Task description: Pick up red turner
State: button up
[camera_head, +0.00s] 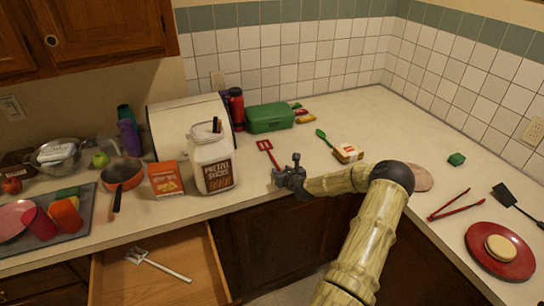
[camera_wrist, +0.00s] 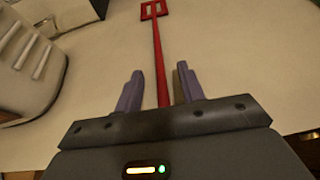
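The red turner (camera_head: 265,146) lies on the counter behind my gripper in the head view, its slotted head pointing to the back wall. In the wrist view the red turner (camera_wrist: 158,50) runs straight up the picture, with its handle passing between my two fingers. My gripper (camera_head: 287,169) is near the counter's front edge at the handle end of the turner. In the wrist view my gripper (camera_wrist: 159,92) is open, one finger on each side of the handle, with gaps on both sides. The handle's end is hidden behind the gripper body.
A white pretzel jar (camera_head: 212,165) stands left of the turner. A green box (camera_head: 270,118) is behind it. An open drawer (camera_head: 205,262) juts out at the lower left.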

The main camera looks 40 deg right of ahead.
jog(key=shift+w+f, duration=0.15)
jog(key=shift+w, duration=0.1)
jog(key=shift+d, duration=0.1)
grip_shut()
dwell(0.4)
notch_tip(320, 180, up, 10)
jog(key=b, duration=0.2)
dwell(0.6)
